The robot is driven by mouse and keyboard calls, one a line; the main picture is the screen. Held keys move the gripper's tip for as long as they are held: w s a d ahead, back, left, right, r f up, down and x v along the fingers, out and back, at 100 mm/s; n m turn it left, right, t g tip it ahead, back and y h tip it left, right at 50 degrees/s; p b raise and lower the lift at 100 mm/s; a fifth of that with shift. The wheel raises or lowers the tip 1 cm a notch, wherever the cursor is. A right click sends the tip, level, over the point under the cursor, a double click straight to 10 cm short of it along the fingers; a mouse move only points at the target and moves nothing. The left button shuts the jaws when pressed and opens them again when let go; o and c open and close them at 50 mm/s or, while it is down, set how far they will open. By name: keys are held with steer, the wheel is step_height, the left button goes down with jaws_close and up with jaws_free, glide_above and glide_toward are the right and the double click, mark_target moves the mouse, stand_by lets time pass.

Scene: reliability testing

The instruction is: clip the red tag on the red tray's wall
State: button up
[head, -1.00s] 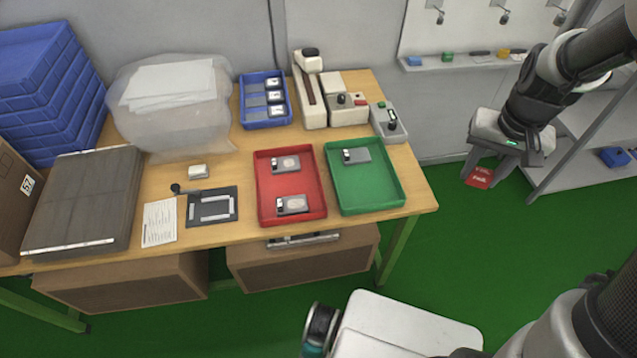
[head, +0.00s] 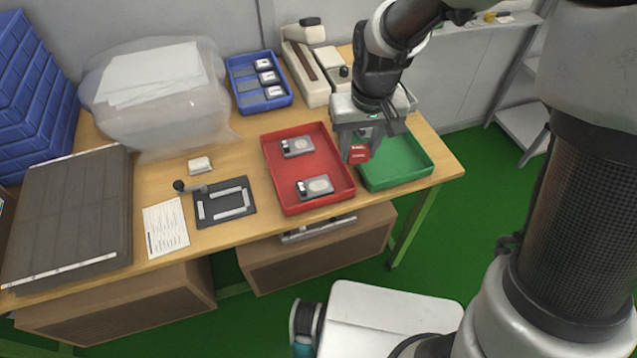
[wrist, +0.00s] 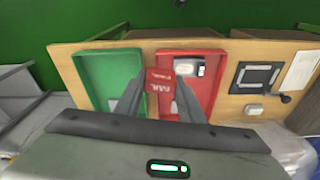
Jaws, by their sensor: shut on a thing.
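My gripper (head: 360,148) is shut on the red tag (head: 359,154) and holds it in the air at the right side of the red tray (head: 341,196), by the green tray. The tag's white lettering also shows in the wrist view (wrist: 160,81), between the two fingers. The red tray lies on the table with two small grey devices, one behind (head: 297,147) and one in front (head: 315,187).
The green tray (head: 424,173) lies right of the red tray, partly hidden by my gripper. A blue tray with parts (head: 237,92) and a beige machine (head: 305,70) stand behind. A black fixture (head: 240,212) and a paper sheet (head: 166,228) lie left on the table.

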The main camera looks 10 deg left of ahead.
steer(key=n+b, duration=0.2)
steer(key=b, duration=0.1)
glide_above(321, 199)
step_height(321, 199, down, 5)
steer(key=shift+w+f+b, duration=0.1)
steer(key=shift+f+b, duration=2.25)
steer(key=shift+f, duration=0.75)
steer(key=shift+f+b, duration=0.4)
steer(key=shift+f, duration=0.2)
steer(key=shift+r+p, duration=0.4)
stand_by(1.2)
steer(key=shift+f+b, duration=0.3)
steer(key=shift+f, duration=0.05)
stand_by(0.8)
steer(key=o, duration=1.1)
